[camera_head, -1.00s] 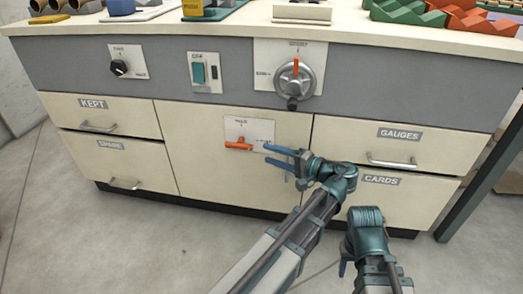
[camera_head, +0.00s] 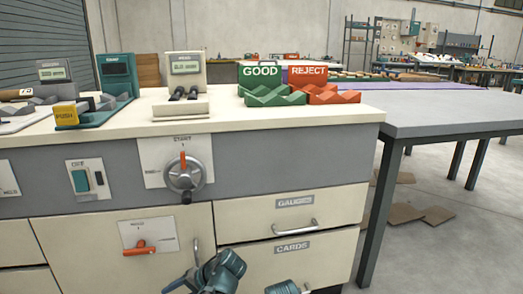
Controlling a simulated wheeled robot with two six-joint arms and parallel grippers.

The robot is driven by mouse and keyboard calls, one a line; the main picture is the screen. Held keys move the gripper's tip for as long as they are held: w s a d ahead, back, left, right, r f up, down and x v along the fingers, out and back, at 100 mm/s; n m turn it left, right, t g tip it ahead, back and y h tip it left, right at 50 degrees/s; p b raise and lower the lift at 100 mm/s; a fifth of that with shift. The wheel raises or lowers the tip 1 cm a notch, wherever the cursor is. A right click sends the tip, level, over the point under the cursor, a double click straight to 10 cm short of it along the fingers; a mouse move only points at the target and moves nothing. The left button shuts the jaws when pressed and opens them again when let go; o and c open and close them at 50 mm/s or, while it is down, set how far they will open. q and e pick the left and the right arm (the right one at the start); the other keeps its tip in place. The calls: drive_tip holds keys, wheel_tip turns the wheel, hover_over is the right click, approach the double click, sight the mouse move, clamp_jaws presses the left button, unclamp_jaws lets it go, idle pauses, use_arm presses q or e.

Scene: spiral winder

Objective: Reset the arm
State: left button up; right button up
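The front of the bench carries a round grey handwheel (camera_head: 184,177) with an upright red pointer, under a START label. Below it, a white plate (camera_head: 148,232) holds a red lever (camera_head: 139,247) lying roughly level; its small lettering is too blurred to read. My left gripper (camera_head: 176,284) is at the bottom edge, below and right of the red lever and apart from it. Only a bit of blue finger shows by its teal wrist, so its opening is unclear. Only the top of my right wrist shows at the bottom, right of the left one; its fingers are out of frame.
A teal switch (camera_head: 80,181) is left of the handwheel. Drawers labelled GAUGES (camera_head: 294,212) and CARDS (camera_head: 300,259) are shut. On the bench top (camera_head: 225,118) stand display devices, a yellow PUSH block (camera_head: 66,114), and green GOOD (camera_head: 260,84) and red REJECT (camera_head: 310,84) trays. A grey table (camera_head: 440,115) adjoins right.

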use_arm(q)
drive_tip(key=s+d+f+n+h, duration=0.1)
drive_tip(key=s+d+f+h, duration=0.55)
drive_tip(key=d+h, duration=0.3)
drive_tip(key=s+d+r+m+p, duration=0.1)
drive_tip(key=s+d+r+p, duration=0.15)
drive_tip(key=r+p, duration=0.45)
drive_tip(key=s+d+r+m+g+y+p, duration=0.1)
drive_tip(key=d+r+m+p, duration=0.1)
drive_tip(key=d+r+p, duration=0.35)
drive_tip(key=s+d+r+m+p, duration=0.1)
drive_tip(key=d+r+p, duration=0.1)
drive_tip(key=r+p, duration=0.65)
wheel_tip(320, 180, up, 35)
drive_tip(key=p, duration=3.6)
drive_tip(key=shift+r, duration=0.15)
drive_tip(key=shift+s, duration=0.1)
